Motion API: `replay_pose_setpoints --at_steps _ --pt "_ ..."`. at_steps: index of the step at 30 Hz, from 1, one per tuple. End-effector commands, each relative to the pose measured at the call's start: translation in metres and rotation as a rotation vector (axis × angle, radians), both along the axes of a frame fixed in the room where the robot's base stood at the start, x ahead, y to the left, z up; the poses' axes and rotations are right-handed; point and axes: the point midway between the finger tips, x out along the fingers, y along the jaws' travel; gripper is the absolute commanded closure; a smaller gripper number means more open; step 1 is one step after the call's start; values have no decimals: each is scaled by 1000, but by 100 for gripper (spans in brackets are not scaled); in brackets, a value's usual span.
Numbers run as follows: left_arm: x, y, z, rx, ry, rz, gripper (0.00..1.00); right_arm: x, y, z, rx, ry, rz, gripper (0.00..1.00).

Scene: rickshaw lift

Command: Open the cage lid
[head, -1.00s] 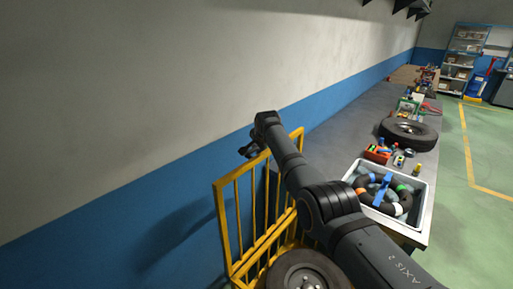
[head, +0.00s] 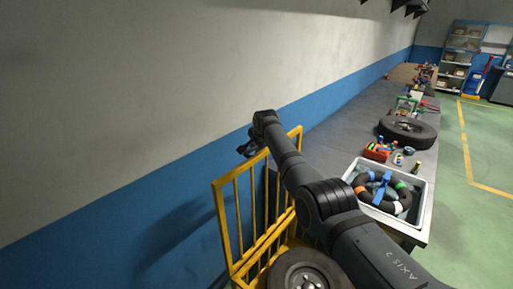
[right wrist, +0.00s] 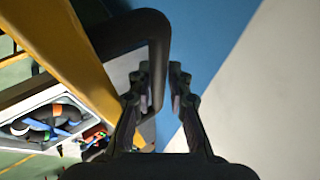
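The cage lid is a yellow barred frame (head: 240,215) standing upright near the wall in the head view. A yellow bar (right wrist: 62,40) runs through the upper left of the right wrist view, with a black looped handle (right wrist: 158,30) on it. My right gripper (head: 246,149) is at the lid's upper edge in the head view. In the right wrist view my right gripper (right wrist: 160,72) has its fingers close together on both sides of the handle, with the handle between them. My left gripper is not in view.
A long grey bench (head: 345,130) holds a tyre (head: 407,132), a red toolbox (head: 377,152) and a white tray (head: 427,205) with a ring-shaped part. The wall (head: 120,110) is close behind the lid.

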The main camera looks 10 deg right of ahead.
Motion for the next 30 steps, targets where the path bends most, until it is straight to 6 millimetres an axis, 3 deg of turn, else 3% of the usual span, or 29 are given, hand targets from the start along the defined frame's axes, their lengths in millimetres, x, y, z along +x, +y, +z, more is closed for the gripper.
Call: replay_pose_setpoints --at_steps 8,14,24,30 --pt "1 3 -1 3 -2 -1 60 -1 6 -1 7 -6 10 76" --pt "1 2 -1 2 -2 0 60 -13 6 14 8 -8 11 76" --pt "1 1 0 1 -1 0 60 -57 3 71 7 -13 7 76" --pt "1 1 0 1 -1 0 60 -77 0 92 3 -7 3 76"
